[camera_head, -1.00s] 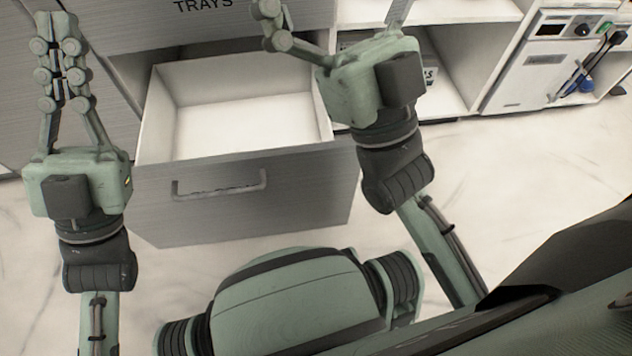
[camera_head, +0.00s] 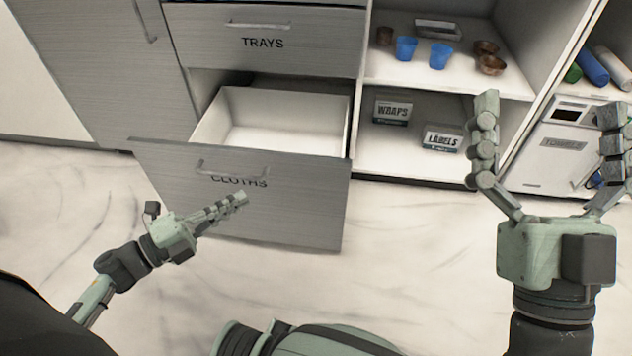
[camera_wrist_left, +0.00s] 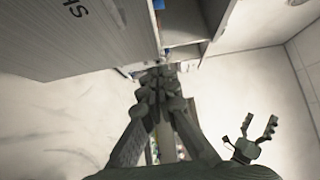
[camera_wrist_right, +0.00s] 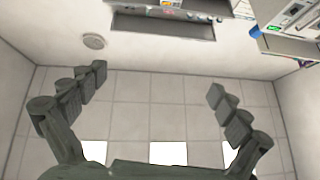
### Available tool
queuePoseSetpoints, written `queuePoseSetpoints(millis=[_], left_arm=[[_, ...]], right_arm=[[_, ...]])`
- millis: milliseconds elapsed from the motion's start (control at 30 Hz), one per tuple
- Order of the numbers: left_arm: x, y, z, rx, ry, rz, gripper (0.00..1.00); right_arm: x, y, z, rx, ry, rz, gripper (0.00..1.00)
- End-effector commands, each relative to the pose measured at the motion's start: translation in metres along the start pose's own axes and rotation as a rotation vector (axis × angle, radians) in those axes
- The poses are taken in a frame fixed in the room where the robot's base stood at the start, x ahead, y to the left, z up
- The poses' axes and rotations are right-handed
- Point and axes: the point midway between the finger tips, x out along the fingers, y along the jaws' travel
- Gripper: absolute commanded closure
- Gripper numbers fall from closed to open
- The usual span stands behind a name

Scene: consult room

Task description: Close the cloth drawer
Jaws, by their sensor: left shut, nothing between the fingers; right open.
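The cloth drawer (camera_head: 300,212) is pulled out of the cabinet and looks empty; its front carries the word CLOTHS and a bar handle (camera_head: 232,170). Its lettered front also shows at the upper left of the left wrist view (camera_wrist_left: 75,40). My left gripper (camera_head: 241,198) is shut and empty, in front of the drawer face and below the handle; whether it touches the face I cannot tell. My right gripper (camera_head: 548,130) is open and empty, to the right of the drawer, before the shelves. It also shows in the right wrist view (camera_wrist_right: 155,85).
A closed TRAYS drawer (camera_head: 300,42) sits above. Open shelves (camera_head: 455,88) at right hold blue cups (camera_head: 440,55), brown bowls, a WRAPS box (camera_head: 392,110) and a LABELS box (camera_head: 441,139). A towel unit (camera_head: 545,165) stands further right. The marble floor before the drawer is clear.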

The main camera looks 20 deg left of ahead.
Motion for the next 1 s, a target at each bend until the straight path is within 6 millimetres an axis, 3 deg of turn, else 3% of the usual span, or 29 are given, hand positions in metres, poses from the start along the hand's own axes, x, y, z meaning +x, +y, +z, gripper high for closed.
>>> queuePoseSetpoints(millis=[133,267,733,1000], left_arm=[[-0.008,0.008,0.007,0.03,-0.005,0.033,1.0],[0.001,0.009,0.008,0.033,-0.005,0.032,1.0],[0.095,0.011,0.008,0.033,-0.005,0.03,1.0],[0.116,0.012,0.033,0.032,-0.005,0.033,1.0]], right_arm=[[0.0,0.0,0.002,0.001,-0.013,0.0,0.0],[-0.001,0.0,0.002,0.001,-0.008,0.0,0.0],[-0.002,0.001,-0.012,-0.005,0.081,-0.001,0.0],[-0.004,0.003,-0.021,-0.009,0.156,0.002,0.0]])
